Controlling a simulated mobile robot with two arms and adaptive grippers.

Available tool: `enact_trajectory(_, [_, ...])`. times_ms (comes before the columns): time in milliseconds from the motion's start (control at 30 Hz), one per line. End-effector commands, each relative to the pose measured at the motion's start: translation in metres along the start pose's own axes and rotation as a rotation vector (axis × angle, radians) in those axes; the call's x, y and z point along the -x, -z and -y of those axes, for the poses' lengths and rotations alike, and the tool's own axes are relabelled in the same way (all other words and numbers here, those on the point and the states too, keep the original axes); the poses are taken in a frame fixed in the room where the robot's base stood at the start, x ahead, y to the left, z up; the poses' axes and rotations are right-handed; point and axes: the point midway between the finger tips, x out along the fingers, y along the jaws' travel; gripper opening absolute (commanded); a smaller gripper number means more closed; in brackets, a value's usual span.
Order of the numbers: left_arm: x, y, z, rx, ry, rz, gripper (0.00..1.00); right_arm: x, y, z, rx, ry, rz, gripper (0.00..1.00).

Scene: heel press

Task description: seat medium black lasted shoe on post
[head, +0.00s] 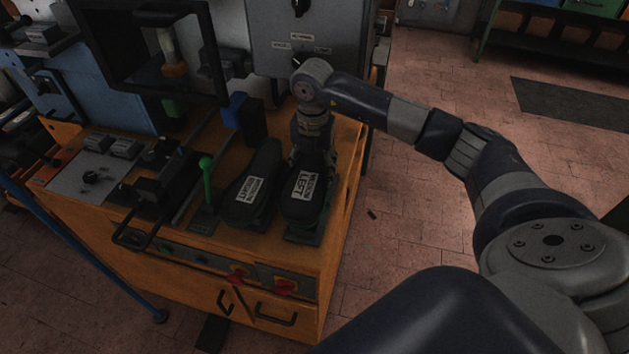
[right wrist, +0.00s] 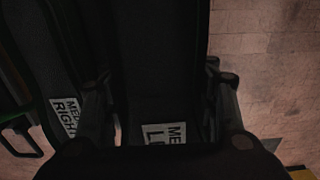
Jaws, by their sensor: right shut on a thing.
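A black shoe with a white label reading "MEDIUM LEFT" (head: 301,205) is at the right end of the wooden bench top, over a dark base plate. My right gripper (head: 311,158) comes down from above and is shut on its far part. In the right wrist view this shoe (right wrist: 165,70) lies between the two fingers (right wrist: 165,105). A second black shoe labelled "MEDIUM RIGHT" (head: 246,200) sits just left of it; it also shows in the right wrist view (right wrist: 65,75). Any post is hidden beneath the shoes. My left gripper is out of view.
A green-knobbed lever (head: 206,180) stands left of the shoes. A dark-framed guard (head: 145,50) and a grey control box (head: 312,35) rise behind. The wooden bench (head: 215,290) has its right edge close to the held shoe; open tiled floor lies beyond.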

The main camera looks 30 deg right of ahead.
Motion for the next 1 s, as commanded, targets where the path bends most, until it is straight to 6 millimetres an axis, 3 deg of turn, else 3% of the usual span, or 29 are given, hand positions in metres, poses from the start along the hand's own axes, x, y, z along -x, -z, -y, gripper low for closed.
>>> enact_trajectory(433, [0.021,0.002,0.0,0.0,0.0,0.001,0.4,-0.047,0.0,-0.001,0.001,-0.002,0.0,0.2])
enact_trajectory(800, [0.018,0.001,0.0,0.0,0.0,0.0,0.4,-0.054,0.0,-0.001,0.002,-0.004,0.002,0.2])
enact_trajectory(833, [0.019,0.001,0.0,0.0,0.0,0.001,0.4,-0.055,0.0,0.0,0.002,-0.001,0.001,0.58])
enact_trajectory(900, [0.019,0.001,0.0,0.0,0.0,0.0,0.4,-0.055,0.0,0.0,0.002,-0.001,0.001,0.74])
enact_trajectory(1000, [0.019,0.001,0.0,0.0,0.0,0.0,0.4,-0.055,0.0,0.0,0.002,-0.001,0.001,0.74])
